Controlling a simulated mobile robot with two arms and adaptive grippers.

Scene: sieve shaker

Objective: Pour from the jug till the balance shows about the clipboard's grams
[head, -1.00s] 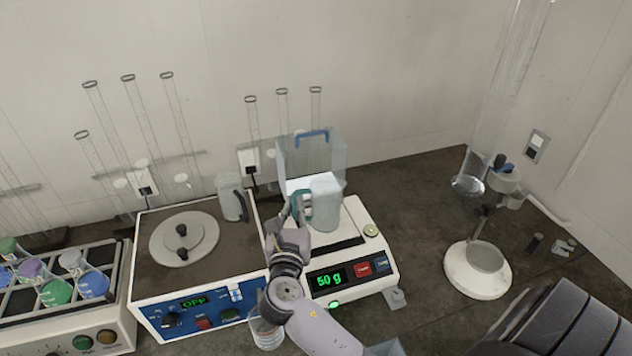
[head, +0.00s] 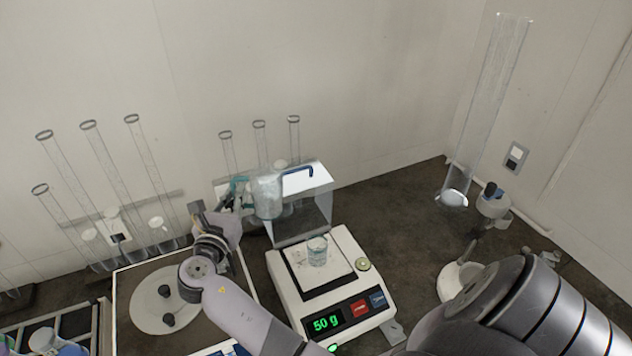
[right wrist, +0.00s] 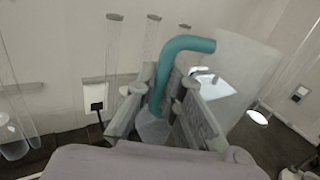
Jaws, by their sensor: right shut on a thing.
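My right gripper (head: 238,198) is shut on the teal handle (right wrist: 187,45) of the clear jug (head: 268,195). It holds the jug up, roughly upright, behind and left of the balance (head: 287,307). The right wrist view shows the handle between the fingers (right wrist: 165,100). The balance display (head: 327,324) reads 50 g in green. A small clear beaker (head: 317,250) stands on the pan, with pale specks around it. I cannot make out a clipboard with a figure on it. My left gripper is not in view.
A clear box (head: 312,212) with a white top and blue handle stands behind the balance. A sieve shaker (head: 150,318) is at left. Tall glass tubes (head: 160,180) line the back wall. A large tube (head: 487,110) rises at right.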

